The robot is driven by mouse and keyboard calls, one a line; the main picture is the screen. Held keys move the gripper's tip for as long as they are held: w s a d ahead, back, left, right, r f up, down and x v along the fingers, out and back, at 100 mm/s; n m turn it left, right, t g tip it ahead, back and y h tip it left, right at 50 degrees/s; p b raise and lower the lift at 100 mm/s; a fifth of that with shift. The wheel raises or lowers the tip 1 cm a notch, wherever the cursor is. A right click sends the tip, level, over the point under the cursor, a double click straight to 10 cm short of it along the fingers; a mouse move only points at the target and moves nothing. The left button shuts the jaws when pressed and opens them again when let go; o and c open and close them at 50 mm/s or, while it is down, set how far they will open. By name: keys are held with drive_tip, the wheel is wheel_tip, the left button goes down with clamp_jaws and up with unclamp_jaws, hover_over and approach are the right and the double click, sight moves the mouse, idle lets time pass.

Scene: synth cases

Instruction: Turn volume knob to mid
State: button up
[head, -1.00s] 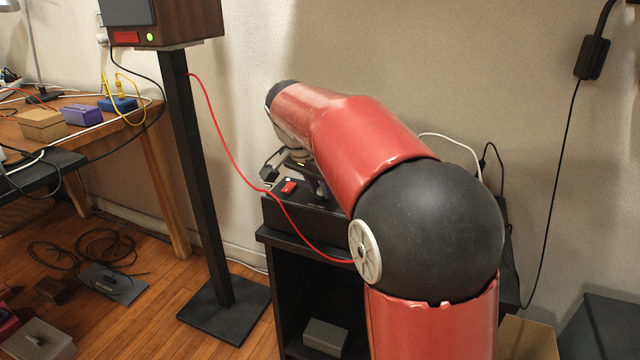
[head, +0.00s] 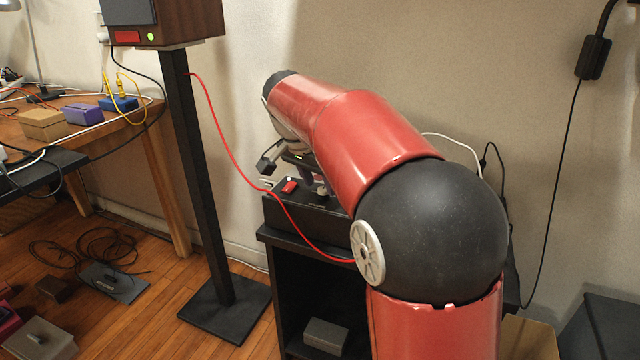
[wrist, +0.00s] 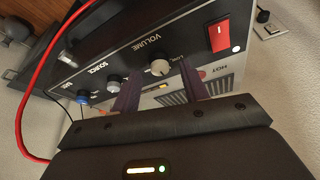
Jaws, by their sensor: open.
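The volume knob (wrist: 160,67) is a small pale round knob under the printed word VOLUME on a black amplifier panel (wrist: 185,38). My gripper (wrist: 159,76) is open, with its two dark purple fingers pointing at the panel. The knob shows between the fingertips and a little beyond them; I see no clear contact. The knob's pointer is too small to read. In the head view the black amplifier (head: 285,212) sits on a dark stand, and my gripper (head: 310,182) hangs over its top, partly hidden by my arm.
A red rocker switch (wrist: 219,35) is right of the knob. A red cable (head: 225,145) runs from the speaker stand (head: 195,160) across the amplifier's front.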

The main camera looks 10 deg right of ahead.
drive_tip(key=v, duration=0.6)
drive_tip(key=shift+p, duration=0.35)
drive_tip(key=shift+s+r, duration=0.1)
drive_tip(key=s+d+f+n+t+y, duration=0.1)
drive_tip(key=s+f+n, duration=0.2)
drive_tip(key=s, duration=0.6)
drive_tip(key=s+d+f+n+t+y, duration=0.1)
drive_tip(key=s+f+n, duration=0.2)
drive_tip(key=s, duration=0.6)
drive_tip(key=s+d+f+n+y, duration=0.1)
drive_tip(key=s+f+n, duration=0.3)
drive_tip(key=s, duration=0.5)
drive_tip(key=shift+f+t+y+p, duration=0.3)
drive_tip(key=shift+f+t, duration=0.1)
drive_tip(key=shift+f, duration=0.45)
